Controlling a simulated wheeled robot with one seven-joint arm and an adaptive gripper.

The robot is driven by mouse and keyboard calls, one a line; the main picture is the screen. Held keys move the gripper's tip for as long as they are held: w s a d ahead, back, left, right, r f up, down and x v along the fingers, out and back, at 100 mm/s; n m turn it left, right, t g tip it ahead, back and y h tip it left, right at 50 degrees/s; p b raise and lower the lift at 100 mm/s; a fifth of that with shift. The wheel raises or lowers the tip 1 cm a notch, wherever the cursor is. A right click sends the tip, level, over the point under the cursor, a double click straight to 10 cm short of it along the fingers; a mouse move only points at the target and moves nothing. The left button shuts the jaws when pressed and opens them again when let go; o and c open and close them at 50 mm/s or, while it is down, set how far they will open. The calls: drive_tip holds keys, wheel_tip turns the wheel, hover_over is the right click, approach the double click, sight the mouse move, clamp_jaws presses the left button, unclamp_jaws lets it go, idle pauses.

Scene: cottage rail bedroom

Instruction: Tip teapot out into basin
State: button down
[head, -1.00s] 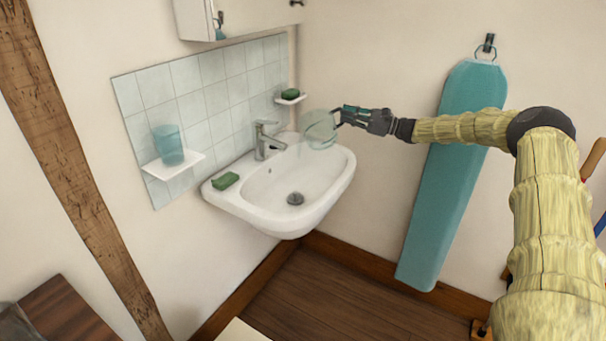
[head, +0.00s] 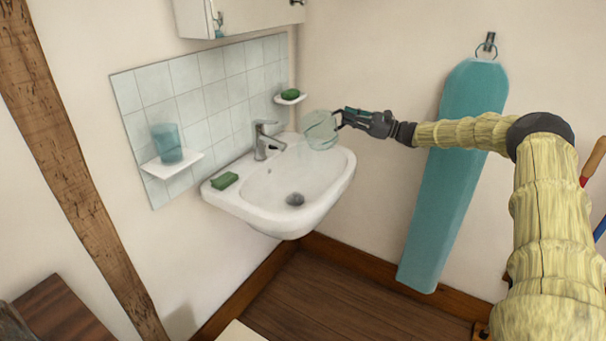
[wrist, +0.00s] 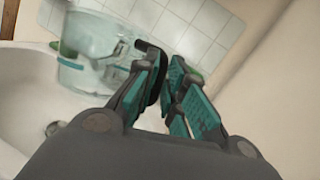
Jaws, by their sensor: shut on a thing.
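A clear glass teapot (head: 320,131) is held over the back right part of the white basin (head: 327,190). It is see-through, so its exact tilt and contents are hard to tell. My gripper (head: 341,118) is shut on the teapot's dark handle, at its right side. In the wrist view, the teapot (wrist: 88,38) shows ahead and left of my gripper (wrist: 164,78), with the basin (wrist: 25,100) beneath. The basin's drain (head: 295,199) is in view, left of and below the teapot. The chrome tap (head: 264,142) stands just left of the teapot.
A green soap bar (head: 225,180) lies on the basin's left rim. A blue tumbler (head: 167,143) stands on a small white shelf (head: 188,164). Another green bar (head: 290,94) sits on a smaller shelf. A teal ironing board (head: 455,170) hangs behind my arm.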

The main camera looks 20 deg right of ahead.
drive_tip(key=shift+d+f+m+t+b, duration=0.35)
drive_tip(key=shift+f+b, duration=0.3)
drive_tip(key=shift+b, duration=0.35)
drive_tip(key=shift+w+r, duration=0.1)
idle(1.1)
